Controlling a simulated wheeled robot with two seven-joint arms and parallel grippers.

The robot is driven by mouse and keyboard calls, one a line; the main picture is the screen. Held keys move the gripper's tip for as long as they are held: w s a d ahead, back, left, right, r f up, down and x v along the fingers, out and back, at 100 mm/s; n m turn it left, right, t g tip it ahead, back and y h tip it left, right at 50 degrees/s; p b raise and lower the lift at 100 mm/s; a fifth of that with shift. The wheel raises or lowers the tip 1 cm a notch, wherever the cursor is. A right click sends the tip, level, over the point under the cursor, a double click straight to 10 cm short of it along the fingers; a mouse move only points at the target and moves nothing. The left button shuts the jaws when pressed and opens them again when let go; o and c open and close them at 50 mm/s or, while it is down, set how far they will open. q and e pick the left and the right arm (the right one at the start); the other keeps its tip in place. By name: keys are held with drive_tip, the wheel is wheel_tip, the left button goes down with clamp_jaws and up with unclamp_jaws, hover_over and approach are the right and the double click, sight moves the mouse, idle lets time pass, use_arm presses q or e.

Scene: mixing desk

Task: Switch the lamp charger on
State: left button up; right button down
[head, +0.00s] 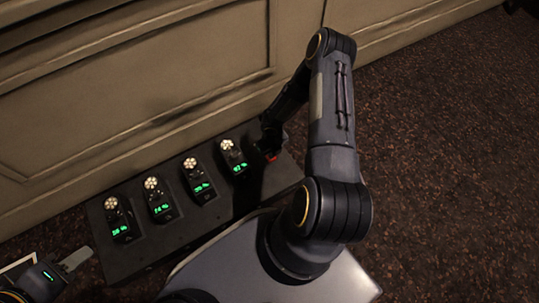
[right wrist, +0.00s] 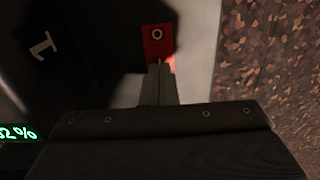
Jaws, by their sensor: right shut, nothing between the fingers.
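The lamp charger (head: 150,257) is a long dark base on the floor along the panelled wall, holding several small lamps with green readouts. Its red switch (head: 271,157) is at the right end, mostly hidden by my right arm. In the right wrist view the switch (right wrist: 157,42) is a red rocker with a white "O" on its far part and a red glow at its right edge. My right gripper (right wrist: 160,75) is shut and empty, its tips over the near part of the switch. I cannot tell whether they touch. My left gripper (head: 75,260) is partly in view at the lower left.
Lamps stand in a row on the charger, the closest to my right arm being the rightmost lamp (head: 234,160). The wall (head: 150,80) rises close behind the charger. Speckled brown floor (head: 450,150) is clear to the right.

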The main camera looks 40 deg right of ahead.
drive_tip(key=shift+f+b, duration=0.75)
drive_tip(key=shift+f, duration=0.15)
idle(0.3)
drive_tip(key=shift+r+p, duration=2.85)
drive_tip(key=shift+r, duration=0.75)
drive_tip(key=shift+f, duration=0.1)
